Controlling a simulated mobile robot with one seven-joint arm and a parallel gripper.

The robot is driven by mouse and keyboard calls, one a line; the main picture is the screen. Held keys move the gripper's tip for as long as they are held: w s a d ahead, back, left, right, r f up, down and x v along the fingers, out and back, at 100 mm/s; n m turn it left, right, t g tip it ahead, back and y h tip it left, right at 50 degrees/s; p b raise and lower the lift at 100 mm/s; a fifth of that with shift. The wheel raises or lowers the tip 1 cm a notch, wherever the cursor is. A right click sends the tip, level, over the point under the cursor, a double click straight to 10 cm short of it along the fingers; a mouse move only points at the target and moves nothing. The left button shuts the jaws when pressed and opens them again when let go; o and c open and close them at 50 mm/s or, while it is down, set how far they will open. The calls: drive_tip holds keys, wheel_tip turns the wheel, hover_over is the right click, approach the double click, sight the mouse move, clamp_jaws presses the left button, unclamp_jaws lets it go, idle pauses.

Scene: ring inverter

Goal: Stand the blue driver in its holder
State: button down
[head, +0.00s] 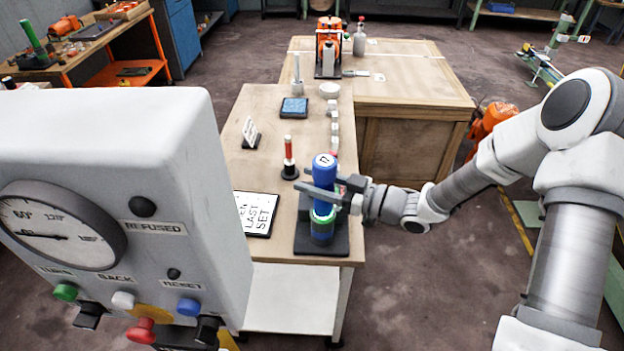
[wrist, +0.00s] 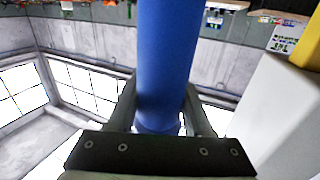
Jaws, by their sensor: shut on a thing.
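The blue driver (head: 324,166) is a thick blue cylinder with a white-marked top, standing about upright. My gripper (head: 322,193) is shut on it from the right, with its fingers across the middle. The wrist view shows the blue shaft (wrist: 165,60) between the two fingers (wrist: 160,110). Directly below is a black base (head: 340,240) with a green ring (head: 322,215) and a blue lower part (head: 321,232), seemingly the holder. My fingers partly hide this meeting, so I cannot tell how deep the driver sits in it.
A red-topped stand (head: 289,158) is left of the driver, with a lettered board (head: 255,214) nearer the front. Small pale blocks (head: 333,128) line the bench's right side. A grey gauge box (head: 110,180) fills the left foreground. A larger wooden table (head: 410,75) stands behind.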

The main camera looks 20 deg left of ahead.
drive_tip(key=shift+f, duration=0.1)
idle(0.3)
drive_tip(key=shift+c, duration=2.1)
unclamp_jaws()
drive_tip(key=shift+o, duration=1)
drive_tip(key=shift+f, duration=0.15)
